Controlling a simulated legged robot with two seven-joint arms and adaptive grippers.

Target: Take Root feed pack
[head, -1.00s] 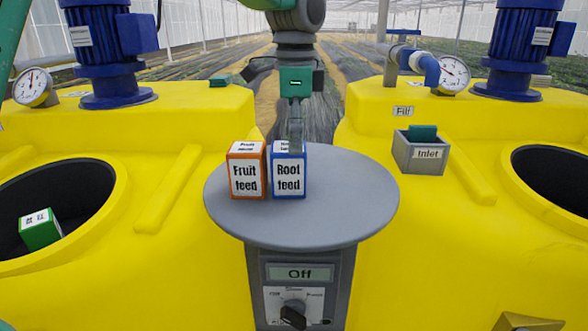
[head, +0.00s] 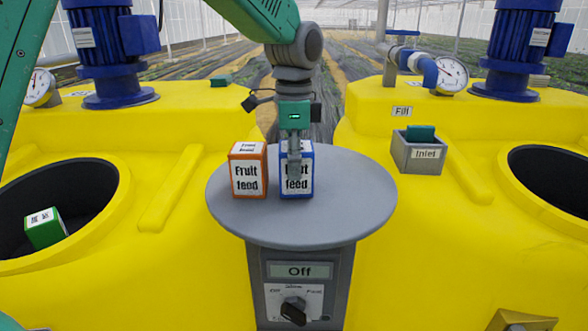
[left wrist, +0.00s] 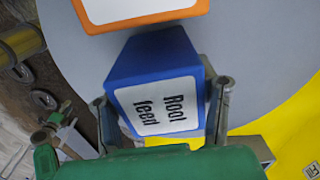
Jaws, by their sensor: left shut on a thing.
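The Root feed pack (head: 308,180) is a blue-edged box with white labels on the round grey table, just right of the Fruit feed pack (head: 248,172), with a narrow gap between them. My left gripper (head: 295,170) comes down from above and covers part of its front label. In the left wrist view, the Root feed pack (left wrist: 160,95) sits between the two fingers of my left gripper (left wrist: 165,118), which is shut on it. I cannot tell whether the pack's base still touches the table. My right gripper is not in view.
The round grey table (head: 350,205) is bare on its right and front. Below it is a panel with a knob (head: 293,310) and an "Off" display (head: 300,270). Yellow tanks flank it. A green box (head: 45,232) is in the left opening; a grey Inlet holder (head: 418,155) is right.

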